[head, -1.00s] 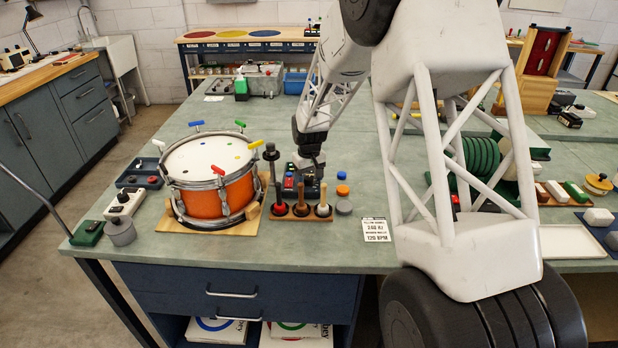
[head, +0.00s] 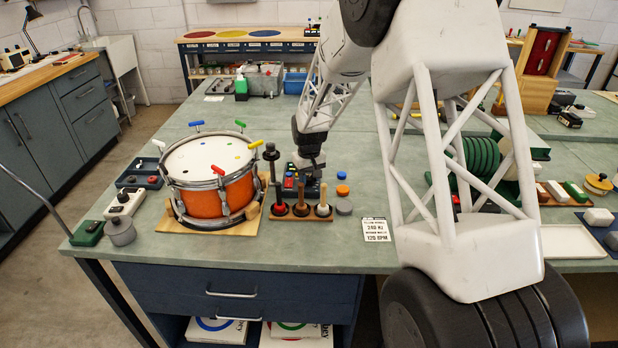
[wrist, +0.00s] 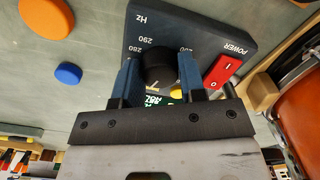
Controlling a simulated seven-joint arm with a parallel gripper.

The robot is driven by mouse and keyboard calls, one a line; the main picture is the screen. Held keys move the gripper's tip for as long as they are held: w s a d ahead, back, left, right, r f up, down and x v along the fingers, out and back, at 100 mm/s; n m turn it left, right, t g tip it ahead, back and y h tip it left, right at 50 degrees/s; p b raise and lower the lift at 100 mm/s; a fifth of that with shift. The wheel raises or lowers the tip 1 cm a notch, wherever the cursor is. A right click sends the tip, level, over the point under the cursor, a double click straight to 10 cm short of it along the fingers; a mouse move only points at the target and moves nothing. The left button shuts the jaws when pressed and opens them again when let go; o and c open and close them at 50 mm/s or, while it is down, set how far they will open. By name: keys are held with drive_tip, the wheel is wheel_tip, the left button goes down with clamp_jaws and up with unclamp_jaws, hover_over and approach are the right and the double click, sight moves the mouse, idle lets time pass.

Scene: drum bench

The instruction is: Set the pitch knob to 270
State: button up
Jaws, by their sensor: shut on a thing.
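The pitch knob (wrist: 158,66) is a black round knob on a dark blue tuner box (wrist: 205,28). It sits between the two blue fingers of my gripper (wrist: 159,76), which are shut on it from both sides. A pale pointer mark shows on the knob's lower side in the wrist view. The scale reads Hz, with 280 and 290 legible on the left; the numbers on the right are partly covered. A small lit green display (wrist: 176,97) is mostly hidden behind my gripper. In the head view the box (head: 312,192) is partly hidden under my gripper.
A red power switch (wrist: 229,70) is close right of the fingers in the wrist view. The orange drum (head: 208,200) stands left of the box. A wooden rack (head: 300,213) with several handled tools stands in front. Blue and orange round pieces (head: 342,190) lie to the right.

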sight(309, 177)
drive_tip(key=m, duration=0.5)
drive_tip(key=shift+m, duration=0.3)
drive_tip(key=m, duration=0.5)
drive_tip(key=shift+m, duration=0.3)
drive_tip(key=o, duration=0.9)
drive_tip(key=shift+r, duration=0.1)
drive_tip(key=shift+r, duration=3.85)
